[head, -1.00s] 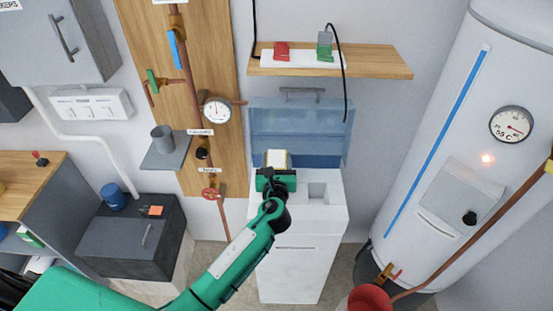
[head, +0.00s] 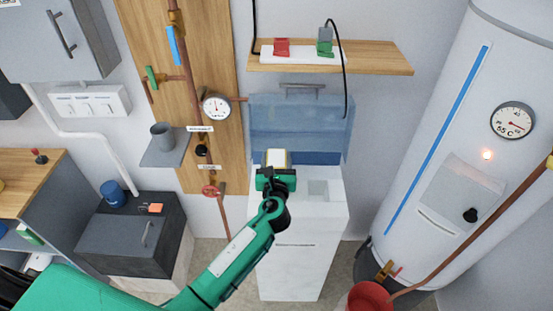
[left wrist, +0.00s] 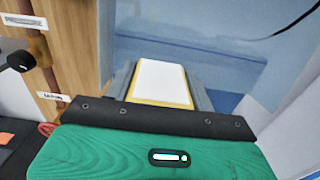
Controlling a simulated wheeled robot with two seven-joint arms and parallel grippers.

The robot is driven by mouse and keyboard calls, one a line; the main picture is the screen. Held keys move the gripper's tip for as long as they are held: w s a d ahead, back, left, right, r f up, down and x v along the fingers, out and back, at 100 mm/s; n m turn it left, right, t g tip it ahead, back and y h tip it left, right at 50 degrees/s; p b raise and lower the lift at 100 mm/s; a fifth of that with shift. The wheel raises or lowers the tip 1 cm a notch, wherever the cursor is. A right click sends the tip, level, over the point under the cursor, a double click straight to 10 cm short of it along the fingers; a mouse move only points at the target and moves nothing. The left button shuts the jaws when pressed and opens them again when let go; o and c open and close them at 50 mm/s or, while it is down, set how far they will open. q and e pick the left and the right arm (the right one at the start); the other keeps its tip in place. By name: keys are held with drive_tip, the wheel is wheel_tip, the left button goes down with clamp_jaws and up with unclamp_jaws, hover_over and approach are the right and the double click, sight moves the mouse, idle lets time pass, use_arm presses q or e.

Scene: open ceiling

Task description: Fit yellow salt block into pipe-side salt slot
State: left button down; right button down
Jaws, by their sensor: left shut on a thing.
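My left gripper (head: 276,165) is over the left part of the white cabinet's top, on the side nearer the pipe board. It is shut on the yellow salt block (head: 276,157), which shows a pale top and yellow edges. The left wrist view shows the block (left wrist: 160,83) between the two grey fingers. The white cabinet (head: 303,262) has one square salt slot (head: 319,189) in view, to the right of my gripper. The pipe-side slot is hidden behind my gripper and arm, so I cannot tell whether the block is in it. My right gripper is not in view.
A clear blue lid (head: 300,122) stands raised behind the cabinet top. A wooden shelf (head: 375,57) is above it. The pipe board (head: 222,120) with a gauge (head: 216,107) and red valve (head: 211,191) is at left. A white tank (head: 455,120) stands at right.

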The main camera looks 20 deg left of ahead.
use_arm(q)
drive_tip(key=shift+r, duration=0.25)
idle(0.4)
drive_tip(key=shift+p, duration=0.4)
idle(0.5)
drive_tip(key=shift+f+b, duration=0.55)
drive_tip(key=shift+f, duration=0.15)
drive_tip(key=shift+f+b, duration=0.8)
drive_tip(key=shift+f, duration=0.2)
drive_tip(key=shift+f+b, duration=0.85)
drive_tip(key=shift+f, duration=0.25)
drive_tip(key=shift+f+b, duration=1.7)
drive_tip(key=shift+f, duration=0.55)
drive_tip(key=shift+c, duration=2.2)
unclamp_jaws()
